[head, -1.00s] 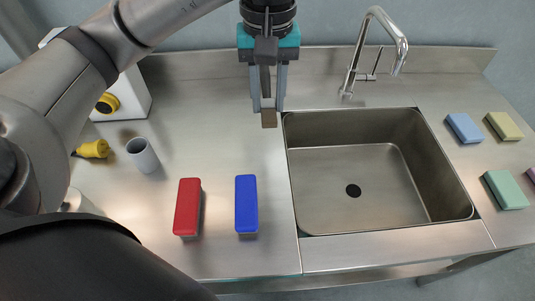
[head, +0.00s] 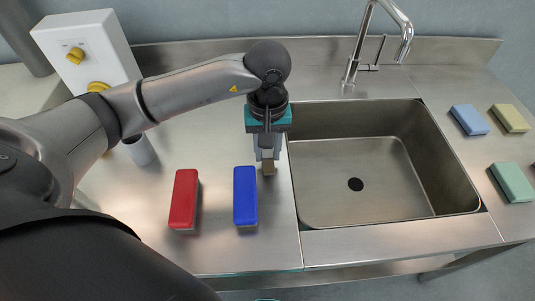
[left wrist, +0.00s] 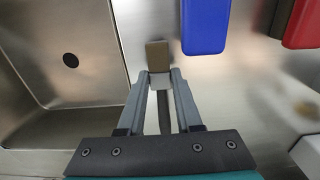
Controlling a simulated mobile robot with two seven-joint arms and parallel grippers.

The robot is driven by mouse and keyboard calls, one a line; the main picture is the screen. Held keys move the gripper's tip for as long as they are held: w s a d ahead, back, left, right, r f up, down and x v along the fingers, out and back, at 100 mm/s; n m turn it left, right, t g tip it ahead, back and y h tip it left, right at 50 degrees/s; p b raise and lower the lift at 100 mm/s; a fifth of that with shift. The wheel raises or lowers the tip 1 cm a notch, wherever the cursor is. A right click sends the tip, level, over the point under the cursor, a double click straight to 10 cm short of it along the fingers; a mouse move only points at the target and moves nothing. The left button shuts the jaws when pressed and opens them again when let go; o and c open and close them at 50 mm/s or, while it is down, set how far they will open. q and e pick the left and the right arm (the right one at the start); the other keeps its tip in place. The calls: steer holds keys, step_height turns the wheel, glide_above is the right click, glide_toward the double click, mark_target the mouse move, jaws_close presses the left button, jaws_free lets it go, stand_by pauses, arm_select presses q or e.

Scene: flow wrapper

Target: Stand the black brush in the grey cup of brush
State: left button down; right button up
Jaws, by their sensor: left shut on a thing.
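My left gripper (head: 267,158) is shut on the black brush. The brush hangs upright, bristles down, just left of the sink. The left wrist view shows its brown bristle end (left wrist: 157,53), a pale collar and a dark handle (left wrist: 164,112) between the fingers. In the head view mostly the brown tip (head: 268,169) shows below the fingers; I cannot tell if it touches the counter. The grey cup (head: 141,151) stands on the counter at the left, apart from the brush. My left arm hides part of its top, and its inside is not visible. My right gripper is not in view.
Coloured sponges (head: 512,182) lie far right. A white box (head: 85,45) stands back left.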

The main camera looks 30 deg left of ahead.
arm_select(q)
steer(key=shift+f, duration=0.9)
steer(key=shift+f+b, duration=0.15)
steer(key=shift+b, duration=0.15)
steer(key=c, duration=0.6)
jaws_free()
steer(key=shift+r, duration=0.2)
steer(key=shift+r+p, duration=0.25)
steer(key=shift+p, duration=0.15)
step_height(320, 180, up, 12)
steer(key=shift+f+p, duration=0.2)
steer(key=shift+p, duration=0.25)
